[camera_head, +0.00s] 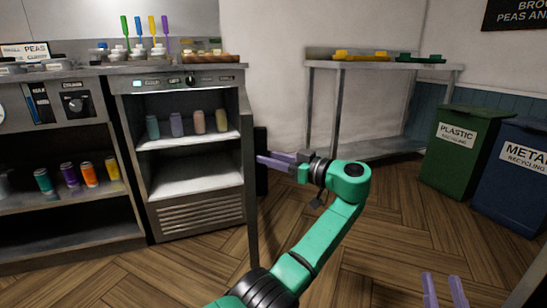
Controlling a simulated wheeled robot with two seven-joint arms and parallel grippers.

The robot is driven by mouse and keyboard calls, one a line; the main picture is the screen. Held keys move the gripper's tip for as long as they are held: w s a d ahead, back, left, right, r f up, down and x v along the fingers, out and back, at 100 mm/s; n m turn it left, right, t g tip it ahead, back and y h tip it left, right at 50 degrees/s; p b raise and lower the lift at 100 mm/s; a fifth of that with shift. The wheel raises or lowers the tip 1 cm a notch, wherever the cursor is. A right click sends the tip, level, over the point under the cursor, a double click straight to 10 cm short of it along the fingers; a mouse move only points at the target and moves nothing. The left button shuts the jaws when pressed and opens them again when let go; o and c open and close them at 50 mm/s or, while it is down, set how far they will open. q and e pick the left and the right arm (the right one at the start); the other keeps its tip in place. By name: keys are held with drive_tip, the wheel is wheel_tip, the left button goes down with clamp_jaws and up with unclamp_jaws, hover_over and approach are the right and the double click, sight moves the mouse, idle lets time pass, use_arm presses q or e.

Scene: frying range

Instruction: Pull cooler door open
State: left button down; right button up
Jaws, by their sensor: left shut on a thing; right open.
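The cooler (190,80) stands left of centre with its front open. Its two lit shelves show, the upper one holding several pastel cans (199,122). The cooler door (251,225) shows as a thin, nearly edge-on strip at the cooler's right side, swung out toward me. My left gripper (264,159) has its purple fingers shut at the upper part of this door; the handle itself is hidden or too small to make out. My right gripper (444,290) is open and empty at the bottom right, over the floor, well apart from the cooler.
A shelf with several coloured cans (78,175) is left of the cooler. A metal table (385,62) stands at the back wall. Green (460,150) and blue (515,180) bins are at right. The wooden floor between is clear.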

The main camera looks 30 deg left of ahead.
use_arm(q)
drive_tip(key=shift+w+r+t, duration=0.2)
drive_tip(key=shift+w+t, duration=0.05)
drive_tip(key=shift+w, duration=0.3)
drive_tip(key=shift+w+r+t, duration=0.2)
drive_tip(key=shift+w+t, duration=0.05)
drive_tip(key=shift+w, duration=0.3)
use_arm(e)
drive_tip(key=shift+w+d+f, duration=0.15)
drive_tip(key=shift+w+f, duration=0.15)
drive_tip(key=shift+f, duration=0.2)
drive_tip(key=shift+r, duration=0.1)
use_arm(q)
drive_tip(key=c, duration=0.8)
unclamp_jaws()
drive_tip(key=shift+a, duration=0.1)
drive_tip(key=shift+o, duration=0.2)
drive_tip(key=shift+w+a+f, duration=0.1)
drive_tip(key=shift+a+f, duration=0.05)
drive_tip(key=shift+f, duration=0.05)
drive_tip(key=shift+c, duration=0.2)
use_arm(e)
drive_tip(key=shift+r, duration=0.1)
use_arm(q)
drive_tip(key=shift+m, duration=0.3)
use_arm(e)
drive_tip(key=shift+w, duration=0.1)
